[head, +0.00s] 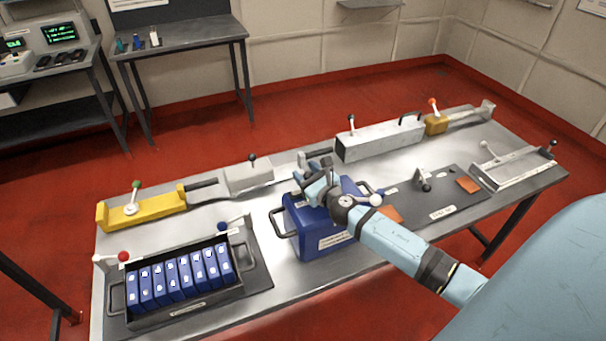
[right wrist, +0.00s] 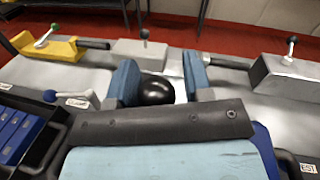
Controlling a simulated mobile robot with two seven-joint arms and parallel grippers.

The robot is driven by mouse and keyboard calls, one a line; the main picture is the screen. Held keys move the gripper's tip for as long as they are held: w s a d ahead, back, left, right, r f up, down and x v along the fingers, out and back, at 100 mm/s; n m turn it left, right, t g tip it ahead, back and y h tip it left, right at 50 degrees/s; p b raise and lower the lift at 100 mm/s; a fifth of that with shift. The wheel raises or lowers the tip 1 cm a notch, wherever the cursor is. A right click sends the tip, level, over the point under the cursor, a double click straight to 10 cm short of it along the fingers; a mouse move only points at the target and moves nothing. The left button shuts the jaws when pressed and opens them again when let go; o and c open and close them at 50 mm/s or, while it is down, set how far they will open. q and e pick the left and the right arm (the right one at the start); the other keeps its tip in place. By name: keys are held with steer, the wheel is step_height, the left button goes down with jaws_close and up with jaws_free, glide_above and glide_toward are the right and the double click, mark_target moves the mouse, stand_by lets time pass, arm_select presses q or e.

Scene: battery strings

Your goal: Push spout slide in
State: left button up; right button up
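My right gripper (head: 316,180) is above the blue box (head: 318,243) near the middle of the bench. In the right wrist view its two blue fingers (right wrist: 160,85) stand apart, with a round black knob (right wrist: 157,90) between or just beyond them. A gap shows at the knob's right side; contact on the left cannot be told. What the knob is fixed to is hidden behind my gripper. No part is clearly marked as the spout slide. A black handle on a pale block (head: 302,158) shows just behind my gripper. My left gripper is not in view.
A black crate (head: 178,305) of blue packs stands at the front left. A yellow fixture (head: 150,212) and a small grey box (head: 249,177) are behind it. A long grey box (head: 380,141) is at the back; a tray (head: 511,168) is at the right. Bare bench (head: 268,205) shows left of the blue box.

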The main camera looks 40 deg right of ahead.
steer(key=shift+o, duration=0.7)
steer(key=shift+s+f, duration=0.1)
steer(key=shift+s, duration=0.2)
steer(key=s+b, duration=0.2)
steer(key=s, duration=1)
steer(key=shift+s+a+b, duration=0.15)
steer(key=shift+b, duration=0.2)
steer(key=shift+s, duration=0.5)
